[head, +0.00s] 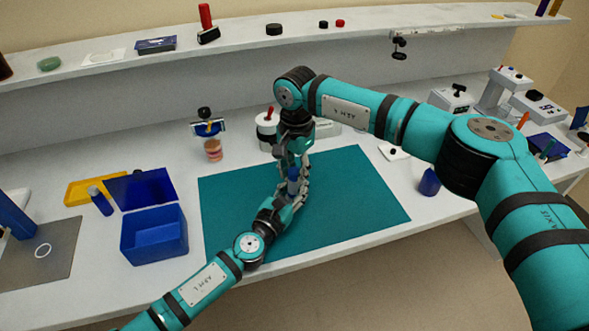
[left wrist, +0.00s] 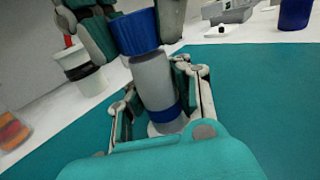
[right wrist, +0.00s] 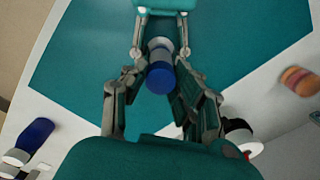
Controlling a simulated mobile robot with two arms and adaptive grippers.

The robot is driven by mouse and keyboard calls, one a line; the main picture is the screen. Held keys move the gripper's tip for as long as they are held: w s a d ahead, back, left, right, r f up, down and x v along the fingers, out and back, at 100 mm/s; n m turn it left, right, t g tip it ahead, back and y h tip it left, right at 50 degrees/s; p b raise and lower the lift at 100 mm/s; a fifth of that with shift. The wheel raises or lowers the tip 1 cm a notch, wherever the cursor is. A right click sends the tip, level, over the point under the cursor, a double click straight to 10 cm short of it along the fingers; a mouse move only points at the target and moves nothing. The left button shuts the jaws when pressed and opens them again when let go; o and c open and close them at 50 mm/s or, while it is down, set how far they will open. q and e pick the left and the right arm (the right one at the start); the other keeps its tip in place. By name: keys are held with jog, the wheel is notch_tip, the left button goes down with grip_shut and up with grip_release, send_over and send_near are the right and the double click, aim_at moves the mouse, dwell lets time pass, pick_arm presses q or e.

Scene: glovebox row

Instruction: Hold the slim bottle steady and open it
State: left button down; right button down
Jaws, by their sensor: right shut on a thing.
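The slim bottle (left wrist: 153,82) is grey with a blue band near its base and a blue cap (left wrist: 135,32) on top. It stands on the teal mat (head: 350,205). My left gripper (head: 284,203) comes in low from the front, its fingers on both sides of the grey body, shut on it. My right gripper (head: 294,168) reaches down from above and is shut on the blue cap, which also shows between its fingers in the right wrist view (right wrist: 160,78). The cap sits on the bottle's top; I see no gap between them. The grippers hide much of the bottle in the head view.
A blue open box (head: 154,238) and a yellow tray (head: 92,188) lie left of the mat. A stacked pinkish jar (head: 213,150) and a white jar (head: 266,130) stand behind it. A blue bottle (head: 429,182) stands at right. The mat's right side is clear.

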aim_at(295, 172)
pick_arm(q)
jog(key=shift+f, duration=0.15)
pick_arm(e)
jog(key=shift+n, duration=0.6)
jog(key=shift+r, duration=0.25)
jog(key=shift+r, duration=0.85)
jog(key=shift+r, duration=2.05)
pick_arm(q)
jog(key=c, duration=1.2)
grip_release()
